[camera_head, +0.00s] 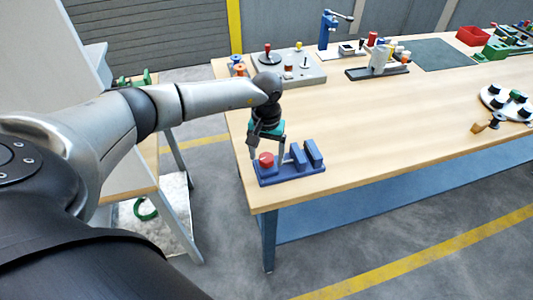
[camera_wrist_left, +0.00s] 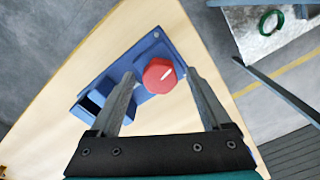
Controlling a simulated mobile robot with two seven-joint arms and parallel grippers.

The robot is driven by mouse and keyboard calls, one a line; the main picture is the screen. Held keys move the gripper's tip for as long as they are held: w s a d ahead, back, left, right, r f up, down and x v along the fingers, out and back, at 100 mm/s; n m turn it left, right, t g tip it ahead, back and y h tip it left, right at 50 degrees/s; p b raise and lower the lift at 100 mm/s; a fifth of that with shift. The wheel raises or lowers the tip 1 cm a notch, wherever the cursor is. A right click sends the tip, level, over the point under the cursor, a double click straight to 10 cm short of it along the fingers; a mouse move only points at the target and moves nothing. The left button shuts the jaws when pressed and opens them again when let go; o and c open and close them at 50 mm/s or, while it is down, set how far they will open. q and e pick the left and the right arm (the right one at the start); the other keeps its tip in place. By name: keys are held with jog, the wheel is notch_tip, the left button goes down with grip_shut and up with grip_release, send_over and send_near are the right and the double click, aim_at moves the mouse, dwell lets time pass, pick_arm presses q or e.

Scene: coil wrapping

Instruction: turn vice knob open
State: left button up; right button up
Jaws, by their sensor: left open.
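The vice is a blue device (camera_head: 292,174) with a flat base and upright jaw blocks, on the near left corner of the table. Its red round knob (camera_head: 266,160) sits at the left end of the base. In the left wrist view the knob (camera_wrist_left: 159,75) has a white line mark. My left gripper (camera_head: 268,158) points down over the knob, fingers open on either side of it. In the left wrist view the fingers (camera_wrist_left: 163,90) flank the knob, with a gap at the right finger; contact on the left is unclear. My right gripper is not in view.
The wooden table (camera_head: 400,130) has clear room to the right of the vice. A grey board with knobs (camera_head: 310,70) stands behind my left arm. A blue stand (camera_head: 330,30), a red bin (camera_head: 473,36) and a white round holder (camera_head: 505,103) are farther off.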

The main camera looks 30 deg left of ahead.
pick_arm(q)
jog(key=shift+c, duration=0.4)
grip_shut()
